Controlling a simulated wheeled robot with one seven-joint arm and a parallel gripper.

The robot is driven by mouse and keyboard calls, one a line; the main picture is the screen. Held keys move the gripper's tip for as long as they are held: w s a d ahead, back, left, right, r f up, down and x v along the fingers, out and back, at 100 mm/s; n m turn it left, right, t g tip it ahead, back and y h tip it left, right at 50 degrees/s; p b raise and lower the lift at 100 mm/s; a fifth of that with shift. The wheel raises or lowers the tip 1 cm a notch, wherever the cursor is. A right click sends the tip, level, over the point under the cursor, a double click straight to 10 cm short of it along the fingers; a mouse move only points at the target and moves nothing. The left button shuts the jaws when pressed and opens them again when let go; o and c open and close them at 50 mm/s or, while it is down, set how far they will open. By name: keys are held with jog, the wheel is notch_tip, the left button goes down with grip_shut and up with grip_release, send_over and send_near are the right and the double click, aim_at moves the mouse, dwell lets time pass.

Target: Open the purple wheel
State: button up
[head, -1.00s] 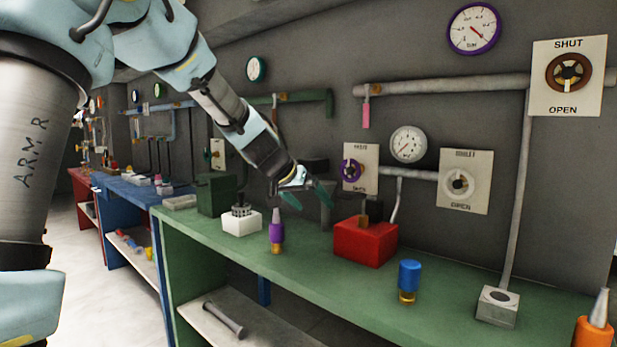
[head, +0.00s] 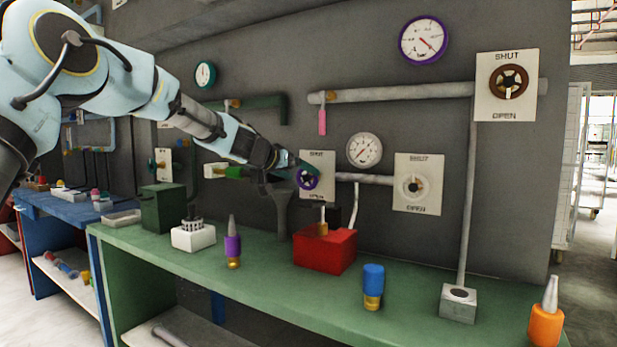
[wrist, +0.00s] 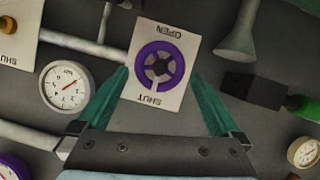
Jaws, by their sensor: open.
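The purple wheel (head: 308,178) is mounted on a white plate (head: 326,190) on the wall, with SHUT above it and OPEN below. In the wrist view the wheel (wrist: 142,64) shows upside down, OPEN at the top, with a dark hub and pale gaps between spokes. My gripper (head: 302,168) is just in front of the wheel in the head view and partly covers its upper left. In the wrist view my gripper (wrist: 160,73) is open, its teal fingers either side of the wheel and apart from it. How far the fingertips are from the plate is unclear.
A gauge (head: 364,150) and pipes run close by. A red box (head: 325,250) stands on the green bench (head: 250,275) below, with several small items.

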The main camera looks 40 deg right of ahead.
aim_at(305, 175)
jog(key=p+x, duration=0.2)
jog(key=x, duration=0.3)
jog(key=shift+d, duration=0.3)
jog(key=shift+w+d+f+p, duration=0.15)
jog(key=shift+d+f+p, duration=0.2)
jog(key=shift+d+p, duration=0.15)
jog(key=shift+c, duration=0.2)
jog(key=c, duration=1)
jog(key=shift+c, duration=0.2)
